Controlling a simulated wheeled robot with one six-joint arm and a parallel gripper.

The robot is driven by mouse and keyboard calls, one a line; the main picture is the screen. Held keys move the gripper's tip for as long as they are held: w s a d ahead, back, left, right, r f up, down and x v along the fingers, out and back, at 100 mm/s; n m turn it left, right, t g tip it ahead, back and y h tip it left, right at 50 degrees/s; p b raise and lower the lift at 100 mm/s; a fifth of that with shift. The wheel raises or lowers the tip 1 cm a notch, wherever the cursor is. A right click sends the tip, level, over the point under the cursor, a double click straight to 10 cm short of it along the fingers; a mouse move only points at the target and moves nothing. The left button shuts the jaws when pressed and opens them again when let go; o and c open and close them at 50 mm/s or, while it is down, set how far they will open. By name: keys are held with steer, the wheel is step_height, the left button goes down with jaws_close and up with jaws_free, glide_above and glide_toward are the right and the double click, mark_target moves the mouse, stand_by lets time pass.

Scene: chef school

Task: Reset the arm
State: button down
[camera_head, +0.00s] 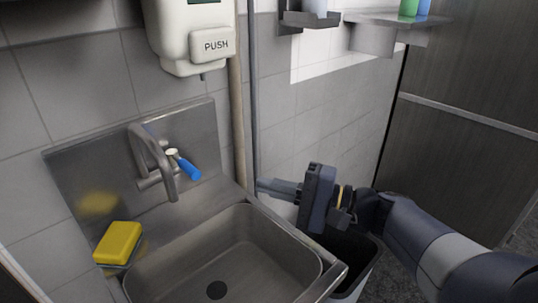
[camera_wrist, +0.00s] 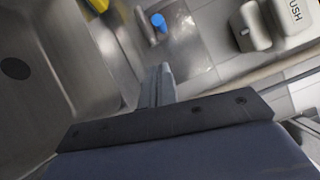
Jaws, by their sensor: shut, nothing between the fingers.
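My arm reaches in from the right in the head view. My gripper (camera_head: 262,185) is at the right back edge of the sink, near the pipe on the wall. Its fingers are together and point left, with nothing between them. In the wrist view, the closed fingers (camera_wrist: 161,72) show in the middle, pointing toward the wall side of the sink.
A metal sink (camera_head: 165,292) with a faucet (camera_head: 152,160) and blue lever (camera_head: 187,170) is on the left. A yellow sponge (camera_head: 118,243) lies on its left rim. A soap dispenser (camera_head: 195,32) hangs above. A bin (camera_head: 352,283) stands below my arm.

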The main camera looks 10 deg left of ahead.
stand_by(0.3)
steer(key=s+p+x, duration=0.1)
steer(key=x, duration=1)
steer(key=shift+a+r, duration=0.3)
steer(key=shift+a, duration=0.05)
